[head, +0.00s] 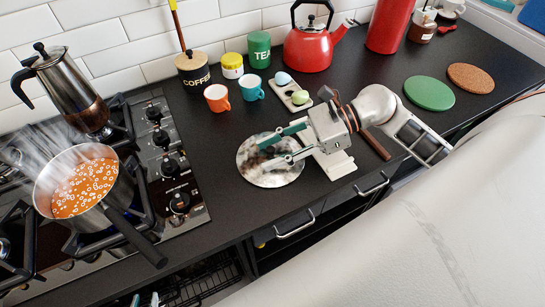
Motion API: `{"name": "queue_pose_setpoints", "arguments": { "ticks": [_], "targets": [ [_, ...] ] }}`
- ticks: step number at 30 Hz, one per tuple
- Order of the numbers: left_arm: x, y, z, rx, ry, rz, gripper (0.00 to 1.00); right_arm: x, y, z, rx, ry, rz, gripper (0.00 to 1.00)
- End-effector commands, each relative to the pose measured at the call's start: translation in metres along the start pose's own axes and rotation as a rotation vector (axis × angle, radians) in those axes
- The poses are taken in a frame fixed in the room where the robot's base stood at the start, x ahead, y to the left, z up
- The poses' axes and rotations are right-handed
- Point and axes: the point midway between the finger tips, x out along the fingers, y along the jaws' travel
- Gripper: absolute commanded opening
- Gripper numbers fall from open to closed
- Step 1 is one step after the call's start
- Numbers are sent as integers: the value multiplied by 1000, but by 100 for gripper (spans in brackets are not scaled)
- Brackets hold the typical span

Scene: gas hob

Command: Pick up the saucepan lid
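A round, shiny, mottled grey disc, which looks like the saucepan lid (262,176), lies flat on the dark worktop right of the hob. My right gripper (270,151) reaches over it from the right. Its two teal-tipped fingers are spread apart above the disc, and I see nothing held between them. No knob shows on the disc; the fingers cover part of it. Two teal-tipped fingers of what looks like my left gripper (145,300) show apart at the bottom edge, low in front of the counter. The rest of it is out of view.
A steaming saucepan (64,178) of orange soup and a moka pot (66,90) stand on the hob. Cups, canisters and a red kettle (309,48) line the back. A white board (340,168) lies under my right gripper.

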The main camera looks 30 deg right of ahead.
Motion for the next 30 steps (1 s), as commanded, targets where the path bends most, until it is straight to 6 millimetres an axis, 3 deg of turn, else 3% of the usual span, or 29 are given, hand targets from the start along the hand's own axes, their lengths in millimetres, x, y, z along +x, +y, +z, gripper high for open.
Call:
{"name": "queue_pose_setpoints", "arguments": {
  "ticks": [1,3,19,25,30],
  "targets": [
    [0,0,1,0,-1,0,24,1,0,-5,5,8,-1,14],
    [0,0,1,0,-1,0,24,1,0,-6,6,9,-1,0],
    [0,0,0,0,0,0,24,0,2,-3,10,14,5,0],
    [-2,-2,-6,-1,8,-2,24,-11,0,24,2,12,1,0],
    [-3,-3,-12,-5,16,-3,24,-28,-1,65,-5,10,-2,0]
  ]
}}
